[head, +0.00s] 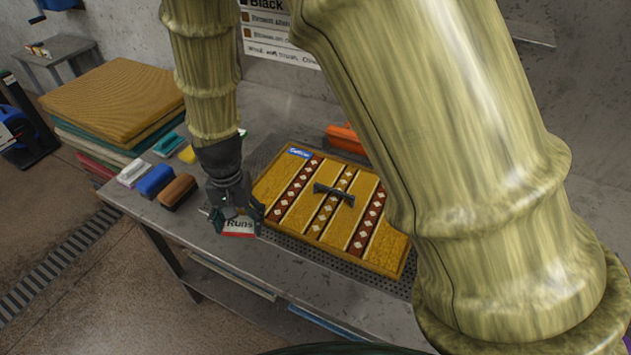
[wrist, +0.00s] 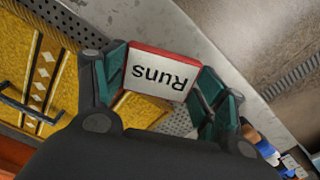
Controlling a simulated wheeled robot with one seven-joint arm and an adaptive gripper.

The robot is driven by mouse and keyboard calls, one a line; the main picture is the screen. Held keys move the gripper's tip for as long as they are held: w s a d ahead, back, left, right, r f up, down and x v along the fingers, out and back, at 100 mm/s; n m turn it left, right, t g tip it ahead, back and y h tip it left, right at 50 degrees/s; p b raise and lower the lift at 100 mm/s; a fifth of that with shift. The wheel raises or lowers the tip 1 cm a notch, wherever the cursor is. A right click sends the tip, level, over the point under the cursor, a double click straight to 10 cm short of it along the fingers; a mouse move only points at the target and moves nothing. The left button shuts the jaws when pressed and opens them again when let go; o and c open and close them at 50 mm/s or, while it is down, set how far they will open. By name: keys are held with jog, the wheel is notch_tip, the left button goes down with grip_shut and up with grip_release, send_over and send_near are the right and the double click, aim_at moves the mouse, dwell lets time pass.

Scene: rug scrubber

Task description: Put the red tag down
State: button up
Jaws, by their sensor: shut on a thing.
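The red tag (head: 239,227) has a white face reading "Runs" and a red edge. It is between the fingers of my gripper (head: 237,214), near the table's front edge, just left of the patterned rug's front left side. In the wrist view the tag (wrist: 161,76) sits between the two green finger pads of my gripper (wrist: 160,90), which is shut on it. Whether the tag touches the table below cannot be told.
A yellow rug (head: 285,206) with dark red bands and a dark handle lies on a perforated plate on the grey table (head: 290,258). Blue (head: 155,180) and brown (head: 178,190) brushes stand to the left. Folded rugs (head: 115,100) are stacked behind. An orange object (head: 345,138) lies behind the rug.

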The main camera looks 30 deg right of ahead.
jog(key=shift+w+d+r, duration=0.15)
jog(key=shift+w+d, duration=0.1)
jog(key=shift+d, duration=0.05)
jog(key=p, duration=0.5)
send_over(281, 198)
jog(key=shift+w+f, duration=0.1)
jog(key=shift+f, duration=0.9)
jog(key=shift+f+p, duration=0.85)
jog(key=shift+f, duration=0.65)
jog(key=shift+f, duration=0.2)
jog(key=o, duration=0.8)
jog(key=shift+r, duration=0.1)
jog(key=shift+r+b, duration=2.05)
jog(key=shift+r, duration=4.05)
